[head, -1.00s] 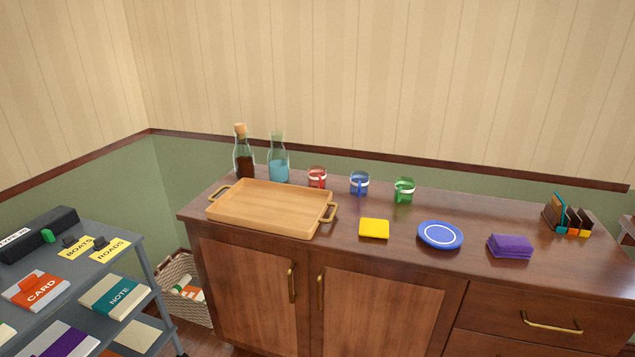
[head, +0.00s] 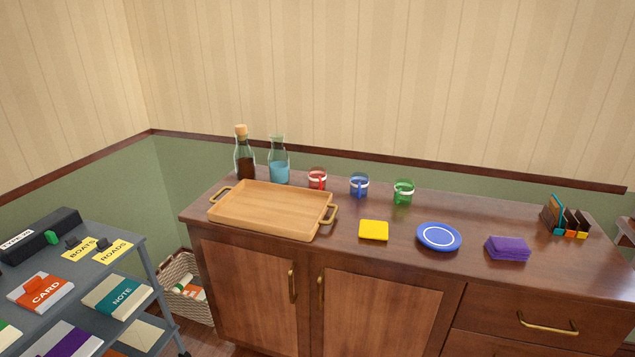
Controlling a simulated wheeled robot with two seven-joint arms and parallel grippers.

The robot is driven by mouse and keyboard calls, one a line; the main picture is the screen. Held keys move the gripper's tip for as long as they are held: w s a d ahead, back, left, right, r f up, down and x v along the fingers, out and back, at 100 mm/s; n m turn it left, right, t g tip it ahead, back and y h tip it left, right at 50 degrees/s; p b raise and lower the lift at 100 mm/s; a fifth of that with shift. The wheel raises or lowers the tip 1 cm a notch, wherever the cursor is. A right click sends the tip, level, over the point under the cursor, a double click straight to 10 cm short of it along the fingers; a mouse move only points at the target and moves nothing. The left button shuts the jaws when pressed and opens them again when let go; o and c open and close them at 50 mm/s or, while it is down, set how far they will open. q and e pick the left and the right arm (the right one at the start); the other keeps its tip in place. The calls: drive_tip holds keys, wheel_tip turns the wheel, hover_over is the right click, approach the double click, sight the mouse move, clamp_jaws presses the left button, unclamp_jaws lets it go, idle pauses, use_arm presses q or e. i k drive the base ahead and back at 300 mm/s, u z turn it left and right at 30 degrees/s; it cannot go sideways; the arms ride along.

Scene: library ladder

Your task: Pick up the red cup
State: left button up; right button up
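The red cup (head: 317,178) stands upright near the back of the wooden cabinet top, just behind the right end of the wooden tray. It is see-through red with a white band, and its handle faces the front. The blue cup (head: 359,186) and the green cup (head: 403,192) stand in a row to its right. Neither of my grippers shows in the head view.
The wooden tray (head: 270,208) with brass handles lies in front of the red cup. A corked bottle (head: 244,158) and a blue-liquid carafe (head: 279,168) stand to its left. A yellow square (head: 373,230), blue plate (head: 439,236) and purple cloth (head: 507,247) lie in front. A grey cart (head: 144,247) stands left.

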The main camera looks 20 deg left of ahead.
sight(316, 175)
drive_tip(key=k, duration=0.5)
drive_tip(key=u, duration=0.95)
drive_tip(key=i, duration=1.9)
drive_tip(key=z, duration=0.4)
